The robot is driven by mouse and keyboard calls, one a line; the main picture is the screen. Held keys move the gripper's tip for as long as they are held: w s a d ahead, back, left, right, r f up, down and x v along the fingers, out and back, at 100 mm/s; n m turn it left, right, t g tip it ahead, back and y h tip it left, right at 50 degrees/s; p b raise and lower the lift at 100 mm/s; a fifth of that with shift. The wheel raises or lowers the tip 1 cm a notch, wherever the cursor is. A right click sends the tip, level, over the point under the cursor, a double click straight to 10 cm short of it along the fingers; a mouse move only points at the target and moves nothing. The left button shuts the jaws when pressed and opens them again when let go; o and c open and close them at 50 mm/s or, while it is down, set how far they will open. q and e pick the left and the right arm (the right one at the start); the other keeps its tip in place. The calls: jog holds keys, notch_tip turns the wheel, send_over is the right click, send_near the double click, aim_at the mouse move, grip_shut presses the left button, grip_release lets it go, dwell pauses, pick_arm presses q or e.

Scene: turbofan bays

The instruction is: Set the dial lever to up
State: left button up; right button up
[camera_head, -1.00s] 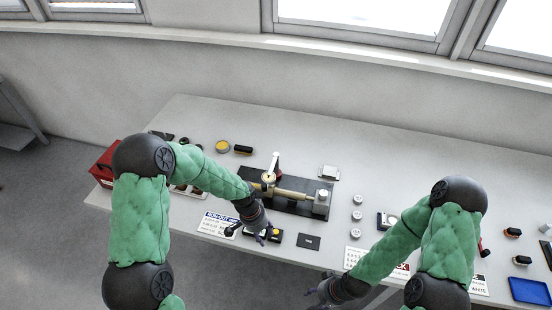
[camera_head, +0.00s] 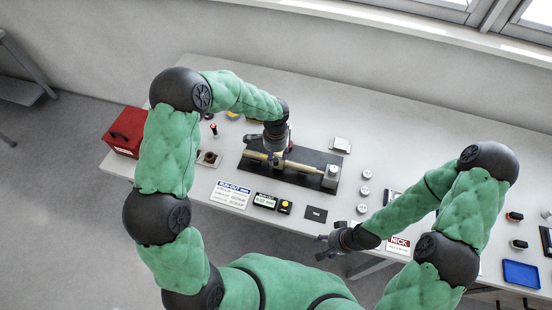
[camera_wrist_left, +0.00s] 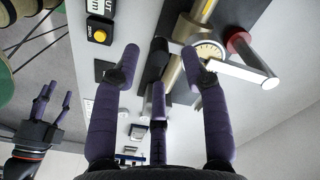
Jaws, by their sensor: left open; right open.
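The dial (camera_wrist_left: 209,51) has a pale round face and shows close up in the left wrist view, by the right-hand fingertip. Beside it are a white bar (camera_wrist_left: 240,73) and a red-ended cylinder (camera_wrist_left: 239,42); I cannot tell for sure which is the lever. In the head view my left gripper (camera_head: 275,150) is over the fixture's black baseplate (camera_head: 318,160) and hides the dial and lever. In its wrist view its fingers (camera_wrist_left: 160,65) are spread, with nothing clearly gripped. My right gripper (camera_head: 322,246) is open and empty off the bench's front edge.
The tan shaft (camera_head: 302,167) lies along the baseplate to a grey end block (camera_head: 332,177). A small box with a yellow button (camera_head: 285,207), a display (camera_head: 265,201) and a sign (camera_head: 231,195) lie in front. A red box (camera_head: 125,131) stands at left.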

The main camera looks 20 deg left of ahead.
aim_at(276, 160)
pick_arm(q)
jog(key=shift+f, duration=1.7)
grip_shut()
